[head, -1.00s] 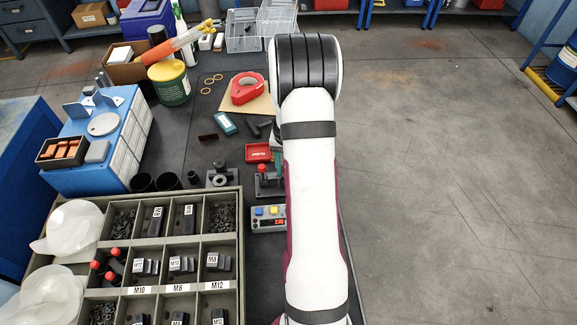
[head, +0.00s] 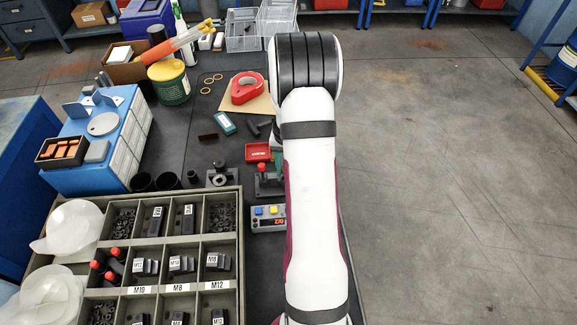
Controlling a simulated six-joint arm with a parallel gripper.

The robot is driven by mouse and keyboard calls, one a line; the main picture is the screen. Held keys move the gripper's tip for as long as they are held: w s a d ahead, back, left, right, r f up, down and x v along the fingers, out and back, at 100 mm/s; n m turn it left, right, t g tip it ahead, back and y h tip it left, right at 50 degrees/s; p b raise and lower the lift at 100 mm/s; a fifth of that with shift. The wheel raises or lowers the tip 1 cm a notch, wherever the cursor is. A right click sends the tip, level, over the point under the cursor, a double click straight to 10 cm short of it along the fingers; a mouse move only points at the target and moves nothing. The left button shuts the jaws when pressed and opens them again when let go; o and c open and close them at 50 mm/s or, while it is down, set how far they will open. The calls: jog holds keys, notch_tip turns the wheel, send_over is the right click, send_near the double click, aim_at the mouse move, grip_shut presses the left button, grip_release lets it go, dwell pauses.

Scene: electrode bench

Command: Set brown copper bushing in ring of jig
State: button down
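My gripper is out of sight behind my white arm. A dark fixture with an upright round collar (head: 220,175) stands on the bench above the sorting box; it may be the jig with its ring, but I cannot be sure. Another dark fixture with a red knob (head: 262,168) stands to its right, partly covered by my arm. I cannot make out a brown copper bushing; it may be hidden by my arm or in my gripper. A small dark cylinder (head: 192,177) stands left of the collar fixture, its material unclear.
A compartmented box (head: 240,290) of dark parts fills the lower left. A button box (head: 268,218) sits beside my arm. A red tray (head: 258,152), a teal box (head: 225,124) and a red tape dispenser (head: 247,88) lie farther back. The floor at right is clear.

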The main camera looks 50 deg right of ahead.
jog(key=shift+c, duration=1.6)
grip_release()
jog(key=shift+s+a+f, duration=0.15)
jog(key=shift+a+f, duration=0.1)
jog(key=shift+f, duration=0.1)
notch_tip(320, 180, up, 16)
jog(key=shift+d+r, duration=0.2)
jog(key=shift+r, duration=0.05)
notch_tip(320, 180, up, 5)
